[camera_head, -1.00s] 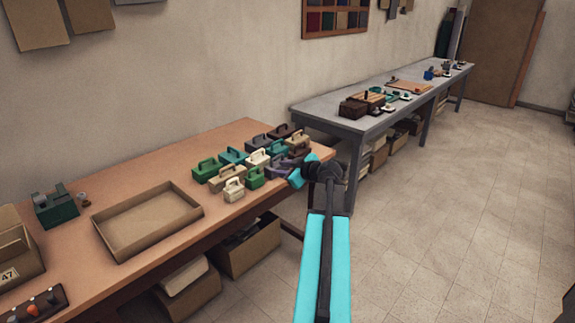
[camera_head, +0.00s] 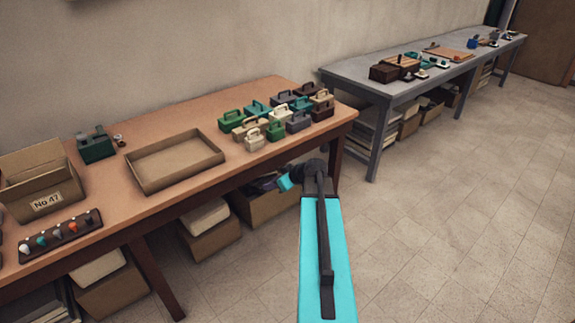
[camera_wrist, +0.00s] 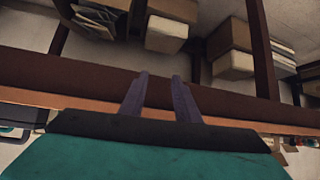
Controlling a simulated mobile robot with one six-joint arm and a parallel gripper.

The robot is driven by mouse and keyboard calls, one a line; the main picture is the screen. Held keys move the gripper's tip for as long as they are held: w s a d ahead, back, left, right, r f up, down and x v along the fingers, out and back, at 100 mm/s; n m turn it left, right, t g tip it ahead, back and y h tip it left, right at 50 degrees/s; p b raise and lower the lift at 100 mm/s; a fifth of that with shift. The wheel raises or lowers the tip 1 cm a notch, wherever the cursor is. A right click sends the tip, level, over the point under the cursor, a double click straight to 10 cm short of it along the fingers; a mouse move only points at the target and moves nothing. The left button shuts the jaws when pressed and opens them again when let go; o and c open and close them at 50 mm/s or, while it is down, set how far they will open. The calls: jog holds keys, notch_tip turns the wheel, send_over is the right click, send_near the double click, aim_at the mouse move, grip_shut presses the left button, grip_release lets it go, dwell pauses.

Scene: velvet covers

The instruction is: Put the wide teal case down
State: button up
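My gripper (camera_wrist: 161,97) shows in the wrist view as two purple-grey fingers with a gap between them and nothing in it. It points at the front edge of the brown table. In the head view my arm reaches forward low, in front of that table, and the fingers cannot be made out. Two teal cases with handles stand among the group on the table: one at the back left (camera_head: 257,109) and one farther right (camera_head: 300,104). Both are partly hidden by neighbours, and I cannot tell which is the wide one.
The brown table (camera_head: 105,205) also holds several other cases, an open shallow tray (camera_head: 176,162), a cardboard box (camera_head: 40,180), a green device (camera_head: 96,147) and a strip of knobs (camera_head: 60,236). Boxes stand beneath. A grey table (camera_head: 360,85) stands behind right. The floor at right is clear.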

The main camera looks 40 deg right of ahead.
jog(key=s+a+f+m+g+y, duration=0.1)
jog(key=s+a+f+g, duration=0.3)
jog(key=a+f, duration=0.85)
jog(key=s+a+f+g+y, duration=0.2)
jog(key=s+a+f+g, duration=0.15)
jog(key=a+f, duration=0.9)
jog(key=s+a+f+g+h, duration=0.1)
jog(key=s+a+f+g, duration=0.1)
jog(key=s+a, duration=0.3)
jog(key=s+a+f+g+h, duration=0.1)
jog(key=s+a+f+g, duration=0.2)
jog(key=s, duration=0.9)
jog(key=s+a+f+g+h, duration=0.2)
jog(key=s+a+f, duration=0.2)
jog(key=s+a, duration=0.4)
jog(key=shift+s+f+g, duration=0.35)
jog(key=shift+s+f, duration=0.05)
jog(key=shift+s, duration=0.3)
